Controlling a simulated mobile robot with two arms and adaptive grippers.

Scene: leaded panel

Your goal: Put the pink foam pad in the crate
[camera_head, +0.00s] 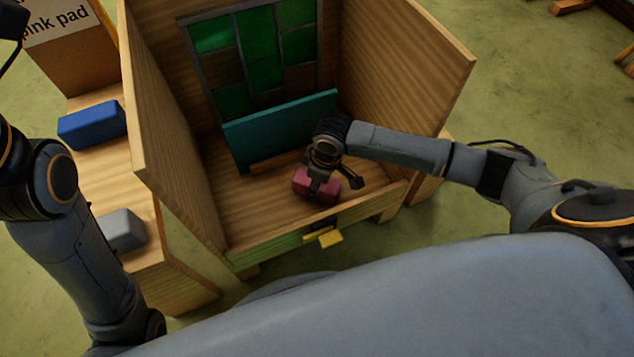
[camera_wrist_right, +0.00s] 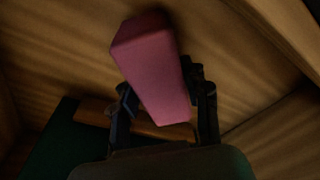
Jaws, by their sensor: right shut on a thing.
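The pink foam pad (camera_head: 301,185) is a small block low in the wooden booth, near its front edge. My right gripper (camera_head: 325,192) reaches in from the right and is shut on it. In the right wrist view the pad (camera_wrist_right: 152,65) sits between the two fingers (camera_wrist_right: 165,103) and sticks out past their tips. Whether the pad touches the booth floor cannot be told. My left arm shows at the left edge, but its gripper is not in view. I cannot make out a crate.
The booth has tall side walls (camera_head: 165,130), a green leaded panel (camera_head: 257,38) and a teal board (camera_head: 280,125) leaning at the back. A yellow tab (camera_head: 330,238) is at its front. Left, a wooden bench (camera_head: 140,190) holds blue (camera_head: 92,125) and grey (camera_head: 122,229) blocks beside a sign (camera_head: 58,20).

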